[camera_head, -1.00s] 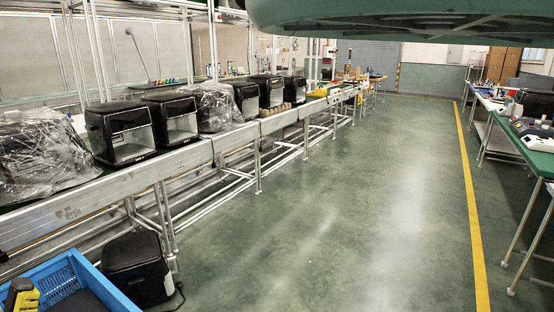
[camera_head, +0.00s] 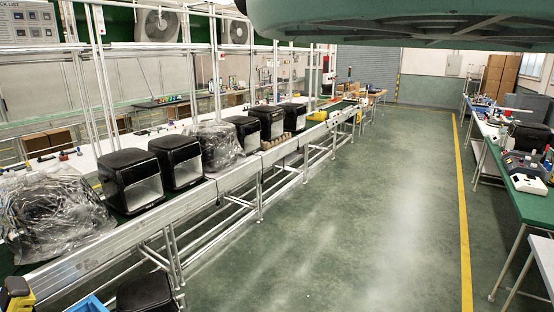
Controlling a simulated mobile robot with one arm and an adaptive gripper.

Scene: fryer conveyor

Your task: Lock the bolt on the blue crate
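Only a corner of the blue crate (camera_head: 92,305) shows, at the bottom left edge of the view. Its bolt is not visible. A yellow and black object (camera_head: 17,293) sits at the lower left corner, cut off by the frame; I cannot tell what it is. My gripper is not in view.
A long conveyor (camera_head: 150,221) runs from the lower left into the distance, carrying black fryers (camera_head: 131,181) and plastic-wrapped ones (camera_head: 55,212). Another black fryer (camera_head: 146,293) is on the floor below it. The green floor (camera_head: 330,230) is clear. A green-topped bench (camera_head: 515,190) stands at right.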

